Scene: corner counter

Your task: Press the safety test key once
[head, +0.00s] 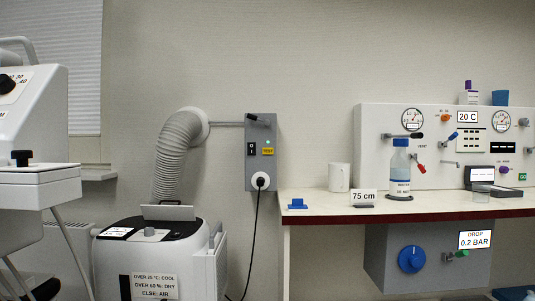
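A grey wall panel (258,185) hangs left of the counter. It carries a small yellow key (267,152) that seems to read TEST, beside a black switch (252,148) marked 0 and I. A small green light (267,142) shows just above the yellow key. A black plug (260,181) sits in the round socket low on the panel, and its cable hangs to the floor. Whether the key is pressed in cannot be seen. Neither of my grippers is in view.
A white unit (178,262) with a grey hose (175,145) stands in front and left of the panel. A black-ended lever (258,119) sticks out near the panel's top. The counter (330,205) holds a blue clip, white cup and bottle (400,165).

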